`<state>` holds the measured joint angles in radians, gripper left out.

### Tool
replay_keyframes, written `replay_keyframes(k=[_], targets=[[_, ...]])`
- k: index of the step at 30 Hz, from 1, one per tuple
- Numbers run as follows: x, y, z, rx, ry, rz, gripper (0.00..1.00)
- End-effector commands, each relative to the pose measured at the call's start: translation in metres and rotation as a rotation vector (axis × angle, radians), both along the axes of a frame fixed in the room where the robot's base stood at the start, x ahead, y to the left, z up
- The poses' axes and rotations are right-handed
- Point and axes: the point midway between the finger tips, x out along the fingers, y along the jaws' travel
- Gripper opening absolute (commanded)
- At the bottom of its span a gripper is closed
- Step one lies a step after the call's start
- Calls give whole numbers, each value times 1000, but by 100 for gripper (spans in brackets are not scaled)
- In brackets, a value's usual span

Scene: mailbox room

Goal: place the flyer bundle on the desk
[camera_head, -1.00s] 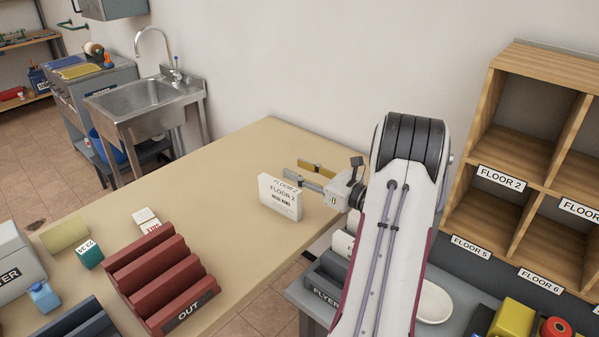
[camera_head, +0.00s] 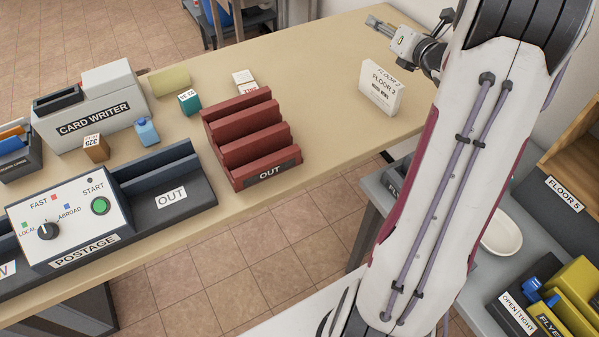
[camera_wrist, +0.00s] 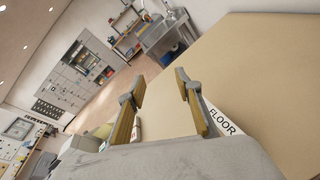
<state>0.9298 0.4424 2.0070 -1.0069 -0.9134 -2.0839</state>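The flyer bundle appears to be the white upright block labelled FLOOR 2 (camera_head: 381,90), standing on the tan desk (camera_head: 330,65) near its right edge. A corner of the bundle, lettered FLOOR, also shows in the wrist view (camera_wrist: 222,121), beside the right finger. My gripper (camera_head: 374,24) is above and behind the bundle in the head view, apart from it. In the wrist view my gripper (camera_wrist: 158,83) has its two yellow-padded fingers spread with nothing between them.
A red OUT rack (camera_head: 250,140) stands left of the bundle. Further left are a card writer (camera_head: 95,110), a postage machine (camera_head: 75,215) and small boxes. A grey side table with a white dish (camera_head: 502,232) and yellow bins is at right.

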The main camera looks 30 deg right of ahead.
Motion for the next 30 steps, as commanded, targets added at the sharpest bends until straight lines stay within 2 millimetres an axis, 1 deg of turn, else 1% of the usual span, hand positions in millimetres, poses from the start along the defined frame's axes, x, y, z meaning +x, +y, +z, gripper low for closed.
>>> replay_keyframes(k=[1,6,14,17,23,30], targets=[[4,9,10,40,1,-24,34],[8,31,31,209,9,-133,34],[0,72,57,486,-5,-302,34],[-7,90,64,598,-15,-367,34],[-28,129,74,830,-37,-496,34],[-63,179,76,1117,-61,-654,34]])
